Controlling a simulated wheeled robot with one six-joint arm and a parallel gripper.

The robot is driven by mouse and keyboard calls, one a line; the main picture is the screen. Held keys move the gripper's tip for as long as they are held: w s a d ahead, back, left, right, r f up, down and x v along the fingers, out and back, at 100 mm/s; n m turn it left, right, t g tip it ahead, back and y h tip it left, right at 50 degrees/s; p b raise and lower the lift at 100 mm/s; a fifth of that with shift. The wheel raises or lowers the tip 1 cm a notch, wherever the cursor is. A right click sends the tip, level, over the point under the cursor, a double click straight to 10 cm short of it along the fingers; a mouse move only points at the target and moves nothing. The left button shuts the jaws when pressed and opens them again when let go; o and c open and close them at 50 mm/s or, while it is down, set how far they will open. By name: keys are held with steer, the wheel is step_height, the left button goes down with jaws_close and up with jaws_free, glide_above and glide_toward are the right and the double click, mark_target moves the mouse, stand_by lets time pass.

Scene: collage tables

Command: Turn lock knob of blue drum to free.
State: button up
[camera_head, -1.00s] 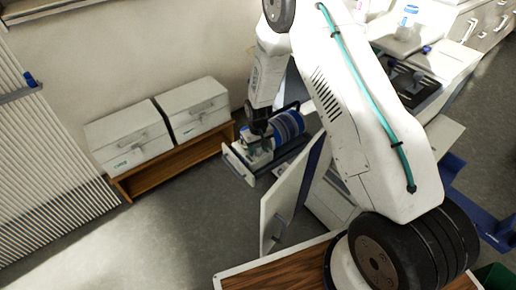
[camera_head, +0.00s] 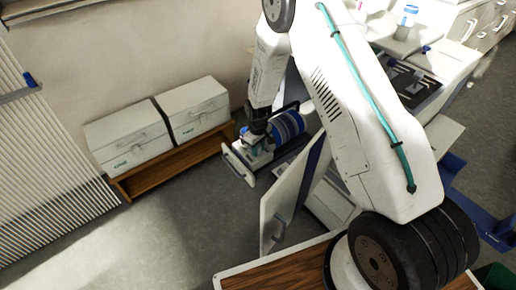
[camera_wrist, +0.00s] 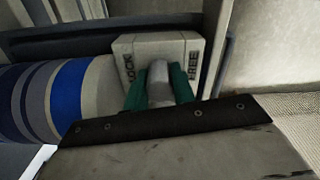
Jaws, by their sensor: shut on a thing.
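The blue drum (camera_head: 287,127) lies on its side in a pulled-out tray, with blue, grey and pale bands; part of it also shows in the wrist view (camera_wrist: 66,97). At its end is a pale block (camera_wrist: 158,44) marked LOCK on the left and FREE on the right. The grey lock knob (camera_wrist: 158,76) stands between these two words, and I cannot tell its exact setting. My gripper (camera_wrist: 160,88) is shut on the knob, with one teal finger on each side. In the head view my gripper (camera_head: 259,147) is at the drum's near left end.
The tray's white front panel (camera_head: 238,166) is just left of my gripper. An open white cabinet door (camera_head: 285,200) stands to the right. Two white boxes (camera_head: 128,137) sit on a wooden bench (camera_head: 160,176) at the left. The floor before the bench is clear.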

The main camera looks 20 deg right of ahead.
steer(key=n, duration=1.4)
steer(key=shift+w, duration=0.1)
stand_by(0.3)
steer(key=o, duration=1)
steer(key=shift+r, duration=0.15)
step_height(320, 180, up, 8)
steer(key=shift+f, duration=0.2)
